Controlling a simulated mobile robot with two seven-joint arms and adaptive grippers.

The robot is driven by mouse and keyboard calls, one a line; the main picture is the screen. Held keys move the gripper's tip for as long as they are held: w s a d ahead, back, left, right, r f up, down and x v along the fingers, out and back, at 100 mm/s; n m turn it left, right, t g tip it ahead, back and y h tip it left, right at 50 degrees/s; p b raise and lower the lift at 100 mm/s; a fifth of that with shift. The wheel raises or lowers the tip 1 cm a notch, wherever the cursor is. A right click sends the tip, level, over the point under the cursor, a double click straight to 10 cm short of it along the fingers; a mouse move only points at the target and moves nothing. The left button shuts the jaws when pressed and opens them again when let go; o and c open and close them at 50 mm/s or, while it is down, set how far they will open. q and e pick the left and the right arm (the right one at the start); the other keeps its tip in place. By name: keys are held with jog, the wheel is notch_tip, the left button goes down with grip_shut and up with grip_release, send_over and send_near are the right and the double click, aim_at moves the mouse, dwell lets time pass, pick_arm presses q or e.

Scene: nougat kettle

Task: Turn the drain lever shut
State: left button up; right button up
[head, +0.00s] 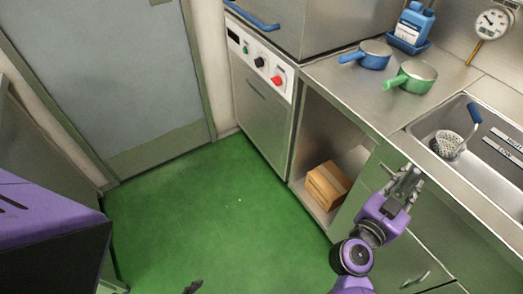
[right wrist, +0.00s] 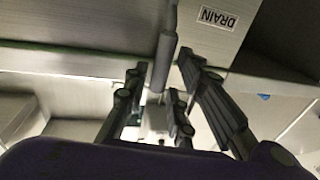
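In the right wrist view, the drain lever (right wrist: 165,62) is a grey round bar beside a white label reading DRAIN (right wrist: 217,18). My right gripper (right wrist: 162,75) is open, with one finger on each side of the lever's end. I cannot tell whether either finger touches it. In the head view, my right gripper (head: 407,177) is in front of the green cabinet front below the sink, and I cannot make out the lever there. A small dark tip (head: 193,287) at the bottom edge may be my left gripper; its fingers cannot be made out.
A steel counter (head: 345,98) holds a blue pot (head: 375,55) and a green pot (head: 417,76). The sink (head: 435,122) is to their right, with a strainer (head: 447,143) in it. A cardboard box (head: 327,186) stands in the open bay. The green floor (head: 215,225) is clear.

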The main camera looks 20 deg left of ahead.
jog(key=shift+w+d, duration=0.15)
jog(key=shift+w, duration=0.1)
grip_shut()
